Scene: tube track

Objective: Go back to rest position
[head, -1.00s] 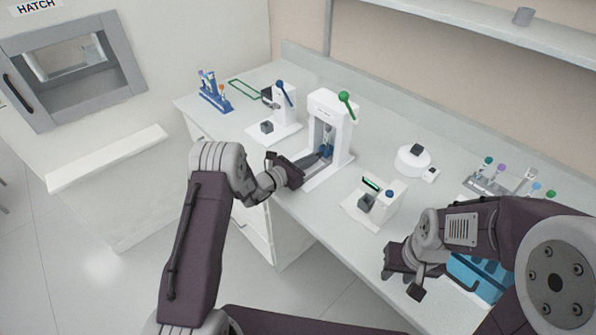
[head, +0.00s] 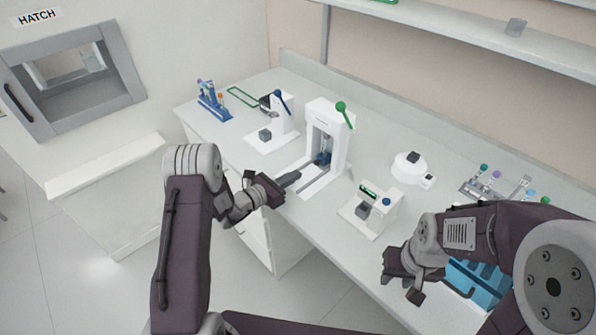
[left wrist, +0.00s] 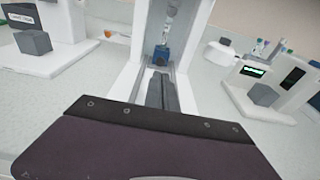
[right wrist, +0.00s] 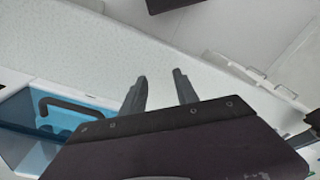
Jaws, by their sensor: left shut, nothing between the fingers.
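My left gripper (head: 292,180) is shut and empty, in front of the white press-like device with the green-knobbed lever (head: 341,127). Its closed fingers (left wrist: 161,92) show in the left wrist view, pointing toward the device's opening. A small blue item (head: 323,158) sits inside that opening; it also shows in the left wrist view (left wrist: 161,55), apart from the fingertips. My right gripper (head: 402,289) hangs at the bench's front edge, beside the blue box. In the right wrist view its two fingers (right wrist: 161,92) stand apart with nothing between them.
A white device with a blue-knobbed lever (head: 272,137), a blue tube rack (head: 213,104), a small device with a display (head: 371,212) and a round white device (head: 409,167) stand on the bench. A blue box (right wrist: 88,125) is near my right gripper. The hatch (head: 75,75) is at left.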

